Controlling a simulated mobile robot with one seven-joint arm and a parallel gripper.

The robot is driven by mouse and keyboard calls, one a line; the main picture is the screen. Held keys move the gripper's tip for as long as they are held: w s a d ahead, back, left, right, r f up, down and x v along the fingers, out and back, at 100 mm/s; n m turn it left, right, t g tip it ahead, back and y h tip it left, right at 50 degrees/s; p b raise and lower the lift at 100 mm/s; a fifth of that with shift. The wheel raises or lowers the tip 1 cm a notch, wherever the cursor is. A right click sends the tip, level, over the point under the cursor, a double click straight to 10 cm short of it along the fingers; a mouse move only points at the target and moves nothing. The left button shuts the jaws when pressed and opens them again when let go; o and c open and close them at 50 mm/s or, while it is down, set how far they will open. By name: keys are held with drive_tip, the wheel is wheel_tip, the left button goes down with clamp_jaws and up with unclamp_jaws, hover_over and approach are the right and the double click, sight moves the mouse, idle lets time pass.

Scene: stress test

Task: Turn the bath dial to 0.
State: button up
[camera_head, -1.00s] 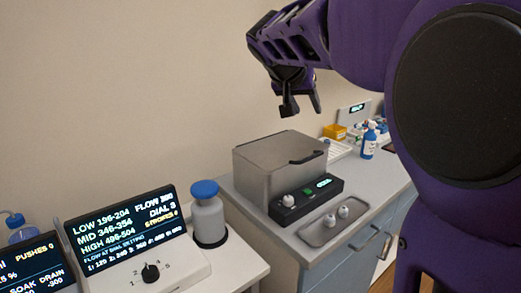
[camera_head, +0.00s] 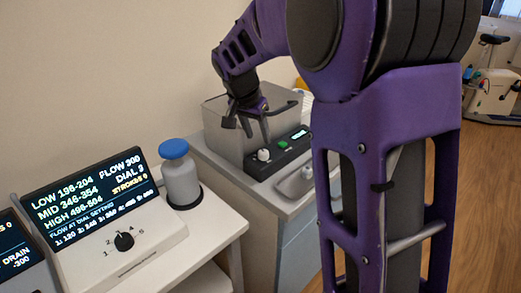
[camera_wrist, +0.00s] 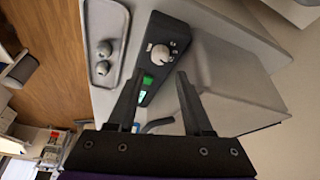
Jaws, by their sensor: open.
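The bath (camera_head: 222,125) is a grey metal box with a black control panel (camera_head: 262,172) on its front. Its white dial (camera_head: 264,155) sits at the panel's left end, beside a green button (camera_head: 283,144) and a lit display. The dial also shows in the wrist view (camera_wrist: 160,53), with small marks beside it that I cannot read. My gripper (camera_head: 257,134) is open and empty above the panel, pointing down. In the wrist view my fingertips (camera_wrist: 158,78) are spread either side of the panel, with the dial beyond them. They look apart from the dial.
A shallow tray (camera_wrist: 121,20) with two small round pieces lies in front of the bath. A flow unit (camera_head: 150,245) with a black dial and screen, and a blue-capped bottle (camera_head: 181,180), stand on the white bench at left. My arm hides much of the counter's right side.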

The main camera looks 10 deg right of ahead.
sight(263, 152)
drive_tip(key=x, duration=0.7)
drive_tip(key=shift+w+f+b, duration=0.15)
drive_tip(key=shift+f+b, duration=0.15)
drive_tip(key=shift+b, duration=0.1)
clamp_jaws()
